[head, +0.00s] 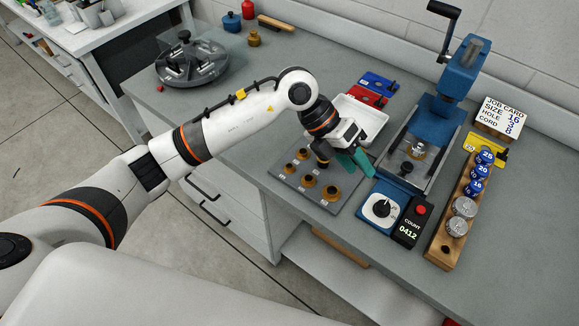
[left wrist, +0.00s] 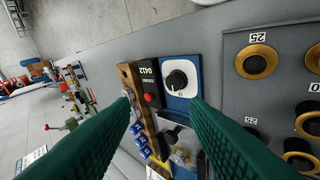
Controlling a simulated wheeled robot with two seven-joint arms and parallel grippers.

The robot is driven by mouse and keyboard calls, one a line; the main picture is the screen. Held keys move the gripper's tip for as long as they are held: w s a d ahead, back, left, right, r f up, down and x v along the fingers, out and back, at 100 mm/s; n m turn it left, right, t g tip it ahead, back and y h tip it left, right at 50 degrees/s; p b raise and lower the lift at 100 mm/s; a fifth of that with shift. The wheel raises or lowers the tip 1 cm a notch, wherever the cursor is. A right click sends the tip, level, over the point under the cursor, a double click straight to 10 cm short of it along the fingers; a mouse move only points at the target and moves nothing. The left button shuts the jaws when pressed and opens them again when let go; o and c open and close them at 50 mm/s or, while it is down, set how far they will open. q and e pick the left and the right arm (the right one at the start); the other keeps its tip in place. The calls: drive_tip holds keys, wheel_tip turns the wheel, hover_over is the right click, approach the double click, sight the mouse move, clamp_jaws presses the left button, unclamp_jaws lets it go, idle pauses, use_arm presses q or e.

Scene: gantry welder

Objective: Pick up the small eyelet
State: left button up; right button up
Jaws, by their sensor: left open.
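Gold ring eyelets of several sizes sit on a dark grey board (head: 337,205) at the bench's front edge. A small eyelet (head: 302,154) lies near its back left, and a larger eyelet (head: 331,193) near its right corner. In the left wrist view, eyelets (left wrist: 257,61) show at the right, some cut off by the frame; I cannot tell which is smallest there. My left gripper (head: 357,166) is above the board's back right side, its green fingers apart. In the left wrist view the gripper (left wrist: 163,101) is open with nothing between its fingers. My right gripper is not in view.
A white tray (head: 372,113) lies behind the gripper. A blue press (head: 440,115), a dial box (head: 380,209), a counter (head: 412,226) and a wooden block (head: 443,248) with dies stand to the right. A round grey holder (head: 190,63) is at the back left; bench between is clear.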

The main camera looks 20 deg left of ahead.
use_arm(q)
drive_tip(key=w+a+n+t+y, duration=0.1)
drive_tip(key=w+a+y, duration=0.25)
drive_tip(key=a, duration=0.35)
drive_tip(key=w+a+n+y, duration=0.1)
drive_tip(key=w+a+y, duration=0.1)
drive_tip(key=a+y, duration=0.4)
drive_tip(key=h+p, duration=0.1)
drive_tip(key=p, duration=0.1)
approach(289, 169)
drive_tip(key=shift+w+d+f, duration=0.1)
drive_tip(key=shift+d+f, duration=0.3)
drive_tip(key=f, duration=0.1)
drive_tip(key=f+p, duration=0.1)
drive_tip(key=f, duration=0.1)
drive_tip(key=a+f+p, duration=0.1)
drive_tip(key=f, duration=0.1)
drive_tip(key=shift+s+f, duration=0.2)
drive_tip(key=shift+d+f, duration=0.1)
drive_tip(key=shift+f, duration=0.2)
clamp_jaws()
